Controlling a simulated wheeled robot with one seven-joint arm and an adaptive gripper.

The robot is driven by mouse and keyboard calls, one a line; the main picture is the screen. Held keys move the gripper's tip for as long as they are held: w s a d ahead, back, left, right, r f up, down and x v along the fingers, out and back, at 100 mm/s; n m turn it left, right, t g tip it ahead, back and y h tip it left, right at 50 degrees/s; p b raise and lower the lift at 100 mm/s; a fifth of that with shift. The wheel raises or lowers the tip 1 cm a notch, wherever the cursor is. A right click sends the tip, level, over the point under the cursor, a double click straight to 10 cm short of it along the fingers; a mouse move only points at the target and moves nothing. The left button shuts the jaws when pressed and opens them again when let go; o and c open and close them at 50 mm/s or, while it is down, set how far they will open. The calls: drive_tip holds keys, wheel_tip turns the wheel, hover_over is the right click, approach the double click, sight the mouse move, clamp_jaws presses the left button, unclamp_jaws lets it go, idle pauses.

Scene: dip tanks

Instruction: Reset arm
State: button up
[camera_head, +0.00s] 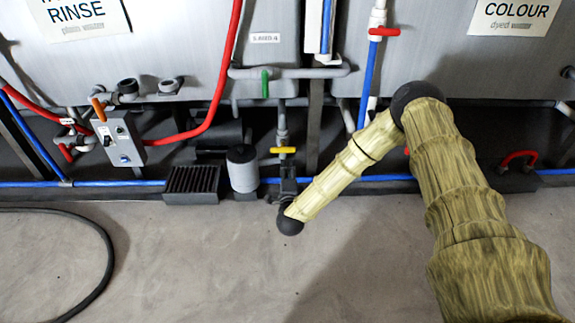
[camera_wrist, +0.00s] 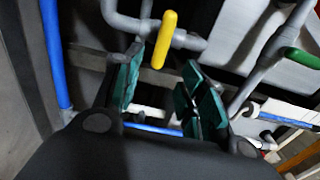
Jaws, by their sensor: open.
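My arm shows in the head view, in a yellow-brown ribbed sleeve, bent at a dark elbow and reaching down and left to the pipework under the tanks. A yellow handle (camera_head: 283,150) also shows in the head view, on a vertical pipe above the arm's dark wrist end.
A rinse tank (camera_head: 150,60) and a colour tank (camera_head: 480,60) stand behind. A black hose (camera_head: 108,250) lies on the otherwise clear floor.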

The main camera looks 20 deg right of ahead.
drive_tip(key=shift+s, duration=0.25)
drive_tip(key=shift+a, duration=0.1)
drive_tip(key=s+a+f+n+g+y+p, duration=0.1)
drive_tip(key=s+a+f+n+g+y, duration=0.2)
drive_tip(key=s, duration=0.5)
drive_tip(key=s+a+f+n+g+y+p, duration=0.1)
drive_tip(key=s+a+f+n+g+y, duration=0.2)
drive_tip(key=s+f+n, duration=0.4)
drive_tip(key=s+a+f+n+g+y+p, duration=0.1)
drive_tip(key=s+a+f+n+g, duration=0.3)
drive_tip(key=s, duration=0.5)
drive_tip(key=s+d+r+n+g+h+p, duration=0.15)
drive_tip(key=s+d+n+g, duration=0.25)
drive_tip(key=s, duration=1)
drive_tip(key=s+d+r+n+g+h+p, duration=0.1)
drive_tip(key=s+d+r+n+g, duration=0.25)
drive_tip(key=s, duration=0.95)
wheel_tip(320, 180, up, 37)
drive_tip(key=p, duration=3.8)
